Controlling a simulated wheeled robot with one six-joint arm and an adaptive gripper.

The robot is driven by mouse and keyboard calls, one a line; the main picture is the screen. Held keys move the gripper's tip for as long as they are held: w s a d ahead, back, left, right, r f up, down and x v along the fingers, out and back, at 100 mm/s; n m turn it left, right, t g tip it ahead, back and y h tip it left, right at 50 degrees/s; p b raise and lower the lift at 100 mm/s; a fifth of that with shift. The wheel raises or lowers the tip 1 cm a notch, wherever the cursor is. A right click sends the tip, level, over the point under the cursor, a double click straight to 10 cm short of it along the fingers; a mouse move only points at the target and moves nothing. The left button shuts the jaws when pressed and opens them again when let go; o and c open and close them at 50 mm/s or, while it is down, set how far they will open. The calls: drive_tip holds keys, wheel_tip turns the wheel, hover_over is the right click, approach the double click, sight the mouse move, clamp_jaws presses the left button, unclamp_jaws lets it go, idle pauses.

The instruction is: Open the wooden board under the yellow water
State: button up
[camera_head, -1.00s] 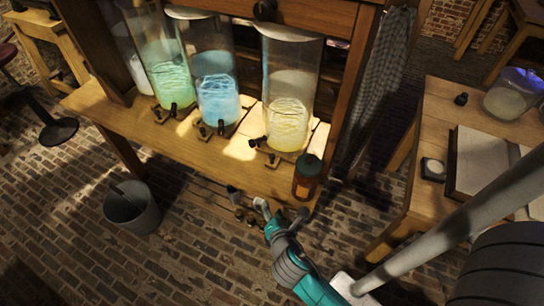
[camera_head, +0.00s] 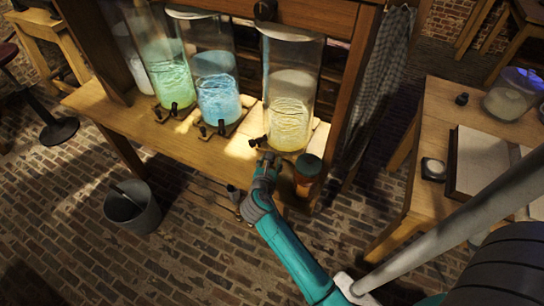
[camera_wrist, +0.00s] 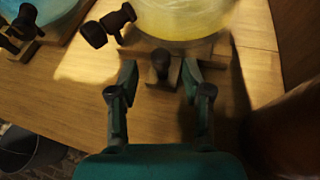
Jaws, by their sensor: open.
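The jar of yellow water (camera_head: 290,105) stands on the wooden bench, at the right end of the row of jars. In the wrist view its yellow base (camera_wrist: 180,22) shows at the top. The wooden board (camera_wrist: 205,48) lies under it, with a dark knob (camera_wrist: 159,62) at its front edge. A dark tap (camera_wrist: 108,24) sticks out just left of the knob. My gripper (camera_wrist: 157,85) is open, its two fingers on either side of the knob and close to it. I cannot tell whether they touch it. In the head view my gripper (camera_head: 268,160) hides the knob.
An orange-brown bottle with a dark green cap (camera_head: 308,173) stands close to the right of my gripper. Blue (camera_head: 218,98) and green (camera_head: 172,80) jars stand to the left. A bucket (camera_head: 132,207) is on the brick floor. A side table (camera_head: 435,115) is at the right.

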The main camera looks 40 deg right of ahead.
drive_tip(key=shift+x, duration=2.15)
clamp_jaws()
